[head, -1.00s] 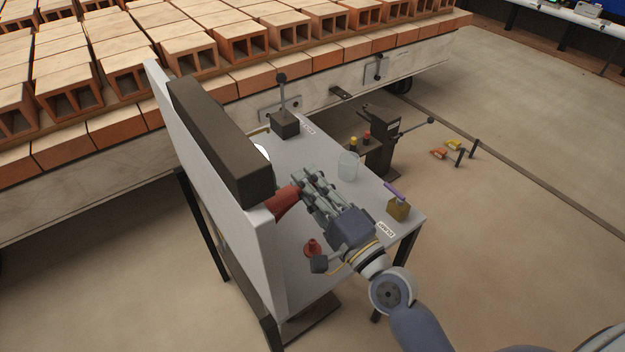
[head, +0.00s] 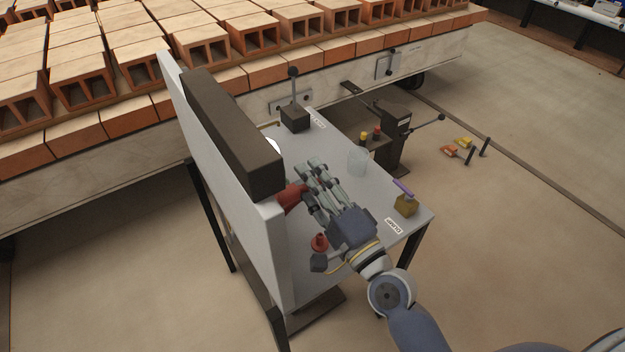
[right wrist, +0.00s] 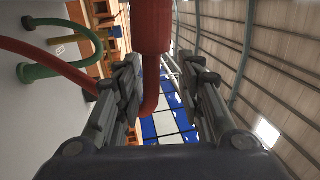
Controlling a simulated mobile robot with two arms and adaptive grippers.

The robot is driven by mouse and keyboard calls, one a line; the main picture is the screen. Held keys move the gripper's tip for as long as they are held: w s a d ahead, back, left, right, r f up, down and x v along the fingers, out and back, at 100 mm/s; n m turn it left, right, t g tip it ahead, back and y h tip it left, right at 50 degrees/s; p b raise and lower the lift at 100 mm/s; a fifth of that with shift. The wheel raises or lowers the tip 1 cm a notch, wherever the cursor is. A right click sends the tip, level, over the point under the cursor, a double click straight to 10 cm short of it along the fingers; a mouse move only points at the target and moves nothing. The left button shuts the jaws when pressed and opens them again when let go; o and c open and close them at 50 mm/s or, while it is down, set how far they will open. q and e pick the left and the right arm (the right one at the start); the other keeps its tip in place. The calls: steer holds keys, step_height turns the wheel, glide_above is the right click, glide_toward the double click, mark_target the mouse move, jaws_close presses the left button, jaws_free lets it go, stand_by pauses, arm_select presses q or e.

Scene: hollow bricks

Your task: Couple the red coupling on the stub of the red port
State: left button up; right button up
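In the right wrist view a red coupling (right wrist: 150,26), a thick cylinder, hangs from the top edge of the picture with a thinner red hose bending from its lower end. My right gripper (right wrist: 160,62) has its fingers on both sides of the hose, with a gap showing on the right. In the head view my right gripper (head: 306,180) is at a red part (head: 292,198) beside the upright panel, partly covered by the fingers. A smaller red flanged piece (head: 319,242) sits below the gripper; I cannot tell which is the port. My left gripper is out of view.
A dark box (head: 220,130) on the grey panel (head: 270,235) hides part of its face. A green hose (right wrist: 85,32) arches at left in the wrist view.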

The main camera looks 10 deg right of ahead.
steer(key=v, duration=1.2)
steer(key=shift+s, duration=0.15)
stand_by(0.5)
